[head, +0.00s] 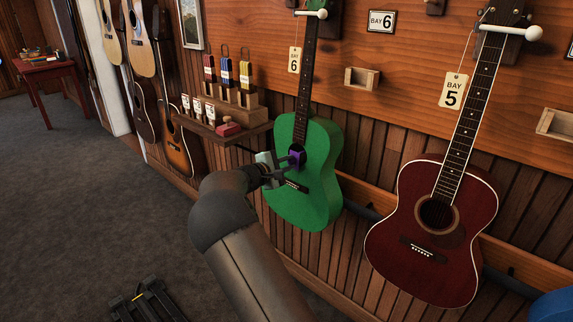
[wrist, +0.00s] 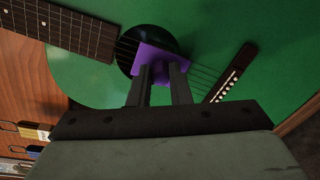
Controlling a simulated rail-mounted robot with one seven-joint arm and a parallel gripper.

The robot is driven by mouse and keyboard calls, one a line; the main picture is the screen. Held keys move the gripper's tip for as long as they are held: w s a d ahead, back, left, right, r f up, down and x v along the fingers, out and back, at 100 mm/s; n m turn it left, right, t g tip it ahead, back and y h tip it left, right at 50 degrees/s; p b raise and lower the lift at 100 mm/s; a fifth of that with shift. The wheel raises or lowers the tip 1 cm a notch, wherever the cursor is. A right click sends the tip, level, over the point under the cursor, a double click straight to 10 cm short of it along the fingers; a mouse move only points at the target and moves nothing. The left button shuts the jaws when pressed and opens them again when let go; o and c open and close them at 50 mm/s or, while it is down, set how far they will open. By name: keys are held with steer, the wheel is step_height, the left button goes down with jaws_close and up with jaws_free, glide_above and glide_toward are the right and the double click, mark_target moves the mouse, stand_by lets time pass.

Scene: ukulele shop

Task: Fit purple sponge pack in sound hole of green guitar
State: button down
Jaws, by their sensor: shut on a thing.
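The green guitar (head: 315,205) hangs on the wall by its neck, and its green top fills much of the wrist view (wrist: 255,30). My gripper (head: 286,163) is in front of its sound hole (wrist: 125,48), and its two fingers (wrist: 163,72) are shut on the purple sponge pack (wrist: 158,55). The pack (head: 297,157) is at the sound hole and overlaps part of it and the strings in the wrist view. The dark left part of the hole shows. I cannot tell how deep the pack sits. The bridge (wrist: 232,73) is right of the pack.
A dark red guitar (head: 410,240) hangs to the right by a bay 5 tag (head: 453,91). The grey floor (head: 70,180) at left is mostly open.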

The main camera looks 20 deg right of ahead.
steer(key=c, duration=0.8)
jaws_free()
steer(key=shift+o, duration=0.2)
steer(key=shift+b+v, duration=0.4)
steer(key=shift+v, duration=2.6)
steer(key=shift+s+d, duration=0.1)
